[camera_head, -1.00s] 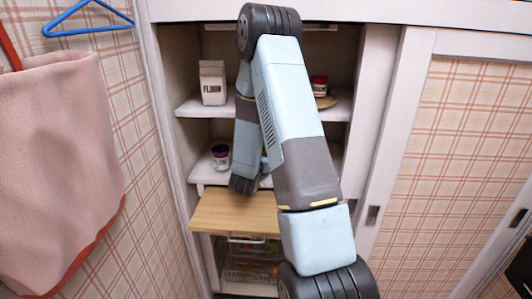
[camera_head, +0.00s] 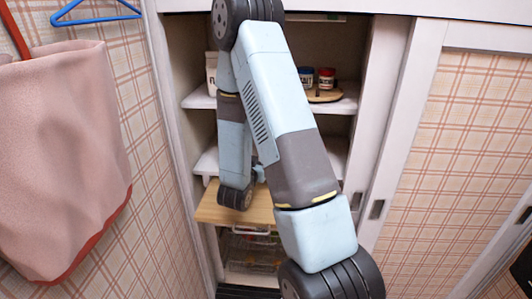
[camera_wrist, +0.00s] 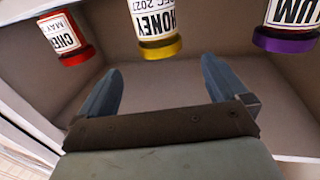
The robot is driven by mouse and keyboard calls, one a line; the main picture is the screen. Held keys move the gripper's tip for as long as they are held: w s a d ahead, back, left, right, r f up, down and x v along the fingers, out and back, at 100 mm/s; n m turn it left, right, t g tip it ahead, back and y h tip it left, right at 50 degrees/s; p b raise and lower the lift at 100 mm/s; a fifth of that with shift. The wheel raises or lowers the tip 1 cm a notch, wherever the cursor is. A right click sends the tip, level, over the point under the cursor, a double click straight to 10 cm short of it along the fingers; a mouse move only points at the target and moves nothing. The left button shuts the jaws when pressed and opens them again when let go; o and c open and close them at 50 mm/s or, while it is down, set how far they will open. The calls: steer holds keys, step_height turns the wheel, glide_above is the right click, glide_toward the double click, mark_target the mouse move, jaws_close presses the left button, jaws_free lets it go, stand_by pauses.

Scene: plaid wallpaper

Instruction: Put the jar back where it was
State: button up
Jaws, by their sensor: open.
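In the wrist view three labelled jars stand in a row at the top. The middle one, marked HONEY (camera_wrist: 155,25), has a yellow end. In the head view my arm hides my gripper. A blue-and-white jar (camera_head: 305,77) and a red-and-white jar (camera_head: 326,78) show on the upper shelf.
The cupboard has an upper shelf (camera_head: 345,104), a middle shelf (camera_head: 206,160) and a wooden pull-out board (camera_head: 213,208). A white carton (camera_head: 211,70) is mostly hidden. Wire baskets (camera_head: 250,255) sit below.

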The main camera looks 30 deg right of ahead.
steer(key=s+a+r+n+y, duration=0.1)
steer(key=a+r+n+y, duration=0.4)
steer(key=a+r+y, duration=0.95)
steer(key=s+d+r+n+g, duration=0.1)
steer(key=s+r, duration=0.4)
steer(key=s, duration=0.8)
steer(key=s+r+n+g+h, duration=0.1)
steer(key=s+r+n+g, duration=0.2)
steer(key=s, duration=0.9)
steer(key=r+g, duration=0.1)
steer(key=g, duration=0.1)
steer(key=shift+s+d+r+g, duration=0.3)
steer(key=shift+s+d+r, duration=0.05)
steer(key=shift+s, duration=0.05)
steer(key=shift+w, duration=0.1)
